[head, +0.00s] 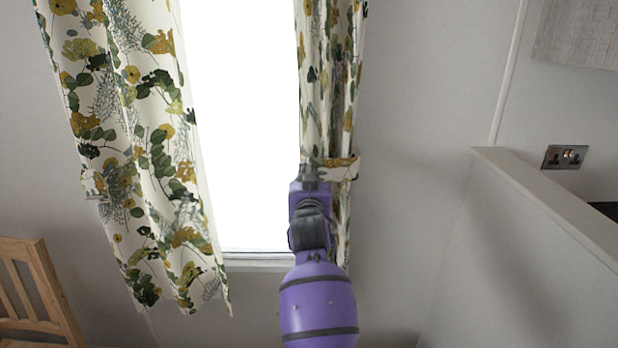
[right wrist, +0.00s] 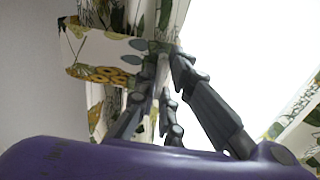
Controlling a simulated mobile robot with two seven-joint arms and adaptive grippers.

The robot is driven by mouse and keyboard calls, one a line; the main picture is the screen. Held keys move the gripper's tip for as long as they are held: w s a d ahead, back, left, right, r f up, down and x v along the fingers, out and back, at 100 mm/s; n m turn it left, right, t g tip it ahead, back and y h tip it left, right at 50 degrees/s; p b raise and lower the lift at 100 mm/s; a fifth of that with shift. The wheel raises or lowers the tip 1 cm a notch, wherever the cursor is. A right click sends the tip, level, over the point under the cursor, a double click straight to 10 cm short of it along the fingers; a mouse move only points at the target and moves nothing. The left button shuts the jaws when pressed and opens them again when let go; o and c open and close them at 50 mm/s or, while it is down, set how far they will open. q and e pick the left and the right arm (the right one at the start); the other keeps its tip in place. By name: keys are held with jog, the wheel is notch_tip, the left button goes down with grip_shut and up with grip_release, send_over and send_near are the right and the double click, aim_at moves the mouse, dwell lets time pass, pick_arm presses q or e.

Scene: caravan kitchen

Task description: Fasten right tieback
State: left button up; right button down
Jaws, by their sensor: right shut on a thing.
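The right curtain (head: 318,80), white with green and yellow leaves, hangs gathered at the window's right edge. The right tieback (head: 345,162), in the same print, crosses it as a band; its right end is by the wall. In the right wrist view the tieback (right wrist: 105,55) is a broad folded band beside the curtain. My right gripper (head: 311,172) is at the tieback's left part, in front of the curtain. Its fingers (right wrist: 160,65) are shut on the tieback. Whether the tieback's end is on a hook is hidden. My left gripper is not in view.
The left curtain (head: 130,140) hangs loose, with a tieback (head: 92,186) at its left edge. The bright window (head: 240,120) lies between the curtains. A wooden chair back (head: 38,290) is at lower left. A half-height partition (head: 540,200) stands at the right, below a socket (head: 564,157).

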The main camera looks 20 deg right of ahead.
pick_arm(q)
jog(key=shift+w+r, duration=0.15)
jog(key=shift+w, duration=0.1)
pick_arm(e)
jog(key=shift+r, duration=0.15)
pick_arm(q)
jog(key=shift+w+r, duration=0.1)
pick_arm(e)
jog(key=c, duration=1.9)
grip_release()
jog(key=shift+o, duration=0.2)
jog(key=shift+s, duration=0.15)
jog(key=v, duration=1.2)
